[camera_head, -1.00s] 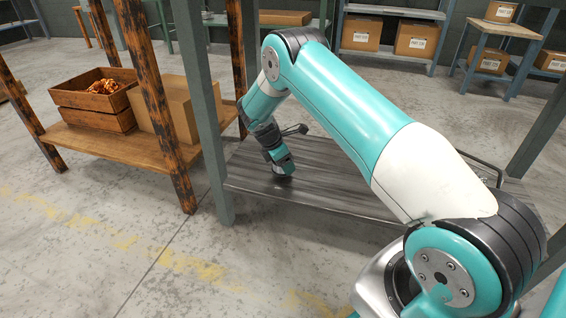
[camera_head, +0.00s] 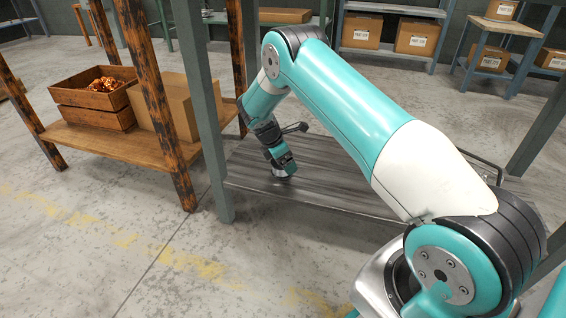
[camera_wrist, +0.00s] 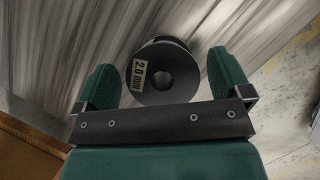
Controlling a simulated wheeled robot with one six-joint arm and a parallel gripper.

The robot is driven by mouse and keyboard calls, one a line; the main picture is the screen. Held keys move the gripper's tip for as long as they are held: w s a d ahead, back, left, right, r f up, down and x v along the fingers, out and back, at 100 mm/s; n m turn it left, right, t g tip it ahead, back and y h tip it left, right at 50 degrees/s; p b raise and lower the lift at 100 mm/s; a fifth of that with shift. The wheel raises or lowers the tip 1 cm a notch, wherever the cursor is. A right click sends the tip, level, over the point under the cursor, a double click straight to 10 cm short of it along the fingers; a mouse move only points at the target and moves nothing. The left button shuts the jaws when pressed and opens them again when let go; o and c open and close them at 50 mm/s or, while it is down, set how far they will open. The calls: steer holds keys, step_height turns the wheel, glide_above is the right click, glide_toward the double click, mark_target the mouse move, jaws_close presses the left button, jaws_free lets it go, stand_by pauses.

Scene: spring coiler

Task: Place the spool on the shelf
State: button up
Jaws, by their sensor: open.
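The spool (camera_wrist: 172,74) is dark grey with a light label reading "2.0 mm". In the wrist view it stands on the grey metal shelf (camera_wrist: 45,42), between the two green fingers of my gripper (camera_wrist: 166,82). The fingers are open, with a visible gap to the spool on both sides. In the head view my gripper (camera_head: 284,166) is low over the shelf (camera_head: 330,180), near its left part. A small silvery part of the spool (camera_head: 281,173) shows under the gripper there; the rest is hidden.
Left of the shelf's grey post (camera_head: 207,120) a wooden rack (camera_head: 110,145) holds a wooden crate (camera_head: 95,115) and a cardboard box (camera_head: 180,105). Labelled boxes (camera_head: 417,38) stand on racks at the back. The shelf surface right of my gripper looks clear.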

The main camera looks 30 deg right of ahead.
steer(key=s+p+v, duration=0.1)
steer(key=p+v, duration=0.6)
steer(key=v, duration=0.5)
steer(key=s+a+r+m+t+y, duration=0.1)
steer(key=s+a+r+m+y, duration=0.1)
steer(key=s+a+r, duration=0.35)
steer(key=s+a+r+m+y, duration=0.25)
steer(key=a+r, duration=0.45)
steer(key=r, duration=0.4)
steer(key=s+a+r+m+y, duration=0.1)
steer(key=s+a+r, duration=0.2)
steer(key=s, duration=0.6)
steer(key=s+a+r+m+y, duration=0.1)
steer(key=s+a+r+m, duration=0.1)
steer(key=s, duration=0.7)
steer(key=s+a+r+m+y, duration=0.2)
steer(key=s+a+r, duration=0.2)
steer(key=s, duration=0.5)
steer(key=shift+s+a+r, duration=0.25)
steer(key=shift+s+r, duration=0.05)
steer(key=shift+s, duration=0.05)
steer(key=shift+r, duration=0.1)
